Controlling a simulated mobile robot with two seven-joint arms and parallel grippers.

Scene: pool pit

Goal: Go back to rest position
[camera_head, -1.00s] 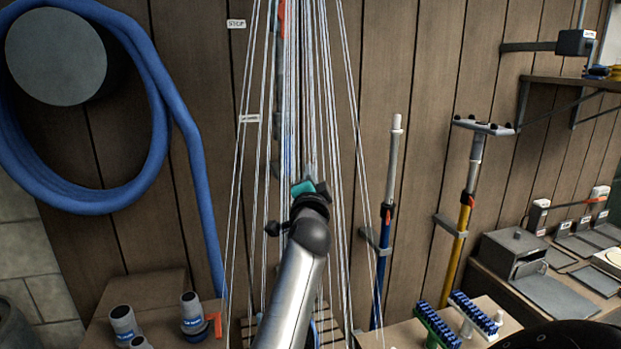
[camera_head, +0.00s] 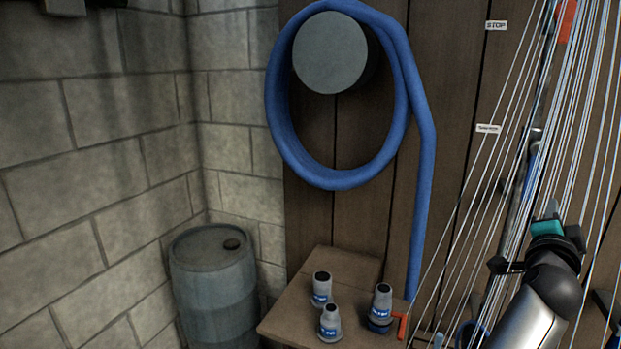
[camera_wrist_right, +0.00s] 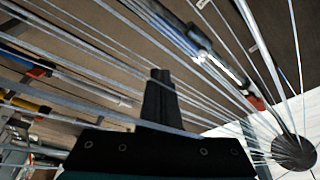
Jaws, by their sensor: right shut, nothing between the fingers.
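My right gripper (camera_head: 552,208) is at the right of the head view, at the end of my arm coming up from the bottom right. It is seen from behind, with a teal part near its base, among a fan of thin white cords (camera_head: 500,160). In the right wrist view its black fingers (camera_wrist_right: 160,75) are together with nothing between them. The cords (camera_wrist_right: 75,22) run past the fingers on both sides there; whether they touch cannot be told. My left gripper is not in view.
A blue hose (camera_head: 423,150) hangs coiled around a grey round drum (camera_head: 335,52) on the plank wall. Below is a wooden bench (camera_head: 290,312) with three grey-blue fittings (camera_head: 329,322). A blue-grey barrel (camera_head: 213,285) stands by the block wall (camera_head: 90,180). A dark disc (camera_wrist_right: 293,152) gathers cords.

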